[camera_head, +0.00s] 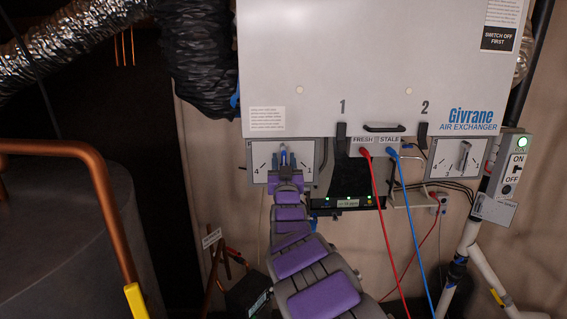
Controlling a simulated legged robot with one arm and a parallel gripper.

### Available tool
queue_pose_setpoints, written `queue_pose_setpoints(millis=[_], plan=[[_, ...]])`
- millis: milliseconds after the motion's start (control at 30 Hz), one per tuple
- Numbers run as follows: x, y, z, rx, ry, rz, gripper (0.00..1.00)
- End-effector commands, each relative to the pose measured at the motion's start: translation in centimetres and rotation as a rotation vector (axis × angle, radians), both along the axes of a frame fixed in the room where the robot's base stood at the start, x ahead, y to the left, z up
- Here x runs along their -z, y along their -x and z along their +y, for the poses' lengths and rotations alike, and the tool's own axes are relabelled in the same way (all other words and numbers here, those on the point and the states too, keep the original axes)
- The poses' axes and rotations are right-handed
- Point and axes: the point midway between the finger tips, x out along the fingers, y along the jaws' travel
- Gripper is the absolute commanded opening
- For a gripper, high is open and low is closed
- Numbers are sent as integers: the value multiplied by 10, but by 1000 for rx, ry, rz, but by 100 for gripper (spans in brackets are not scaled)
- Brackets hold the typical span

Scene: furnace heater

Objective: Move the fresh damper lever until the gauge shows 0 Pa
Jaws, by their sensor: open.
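The left damper plate (260,162), a white plate with marks 4 and 1, sits under the grey air exchanger box (365,65). I take it as the fresh damper because it is nearest the FRESH label. My gripper (287,157) is in front of this plate, fingers pointing up and open. It hides the middle of the plate, and I cannot make out the lever or whether the fingers touch it. A black unit (345,192) with green lights and a small readout (347,203) is to the right; the readout is too small to read. I see no clear Pa gauge.
A second damper plate (446,160) with an upright grey lever (464,156) is at right. Red (380,215) and blue (411,225) hoses hang from the FRESH and STALE ports, right of my arm. An ON/OFF switch box (511,165) and a copper pipe (105,195) flank the area.

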Motion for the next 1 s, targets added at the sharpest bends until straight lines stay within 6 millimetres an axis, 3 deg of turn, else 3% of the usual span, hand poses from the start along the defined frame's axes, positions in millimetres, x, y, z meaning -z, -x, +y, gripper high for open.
queue_pose_setpoints(millis=[167,600,1000], plan=[[0,0,0,0,0,0,41],[1,0,0,0,1,1,0],[1,0,1,0,2,1,0]])
